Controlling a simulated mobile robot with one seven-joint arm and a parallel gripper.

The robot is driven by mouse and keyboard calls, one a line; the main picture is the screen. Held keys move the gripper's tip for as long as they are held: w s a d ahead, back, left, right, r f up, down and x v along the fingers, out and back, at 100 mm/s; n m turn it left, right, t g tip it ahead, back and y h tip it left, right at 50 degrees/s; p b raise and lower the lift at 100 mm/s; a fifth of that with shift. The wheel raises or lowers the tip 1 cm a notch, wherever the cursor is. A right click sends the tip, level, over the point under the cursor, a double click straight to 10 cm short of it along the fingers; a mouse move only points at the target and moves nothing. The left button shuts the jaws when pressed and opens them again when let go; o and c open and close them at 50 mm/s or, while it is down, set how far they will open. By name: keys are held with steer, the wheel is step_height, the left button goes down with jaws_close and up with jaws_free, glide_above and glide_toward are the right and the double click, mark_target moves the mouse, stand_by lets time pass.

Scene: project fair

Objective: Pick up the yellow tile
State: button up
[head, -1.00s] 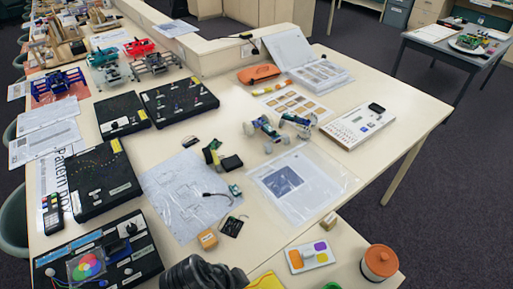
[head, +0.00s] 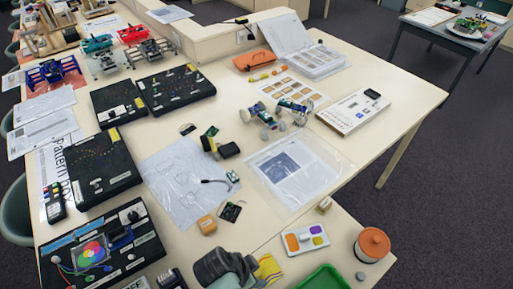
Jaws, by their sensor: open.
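The yellow tile (head: 318,241) is a small yellow piece at the lower right of a white board (head: 305,252) near the table's front edge. An orange piece (head: 292,243) and a purple piece (head: 317,230) share that board. My gripper (head: 252,278), dark grey, is at the bottom centre, left of the board and apart from the tile. It is open; its fingertips are hard to make out, and I see nothing held. The tile is not covered.
A yellow striped item (head: 269,268) lies beside my gripper. A green tray (head: 323,279) is at the bottom edge. An orange-lidded jar (head: 373,243) stands right of the board, with a small grey disc (head: 361,276) before it. A wooden block (head: 324,205) lies behind the board.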

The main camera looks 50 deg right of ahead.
jaws_close()
steer(key=shift+r, duration=0.15)
stand_by(0.4)
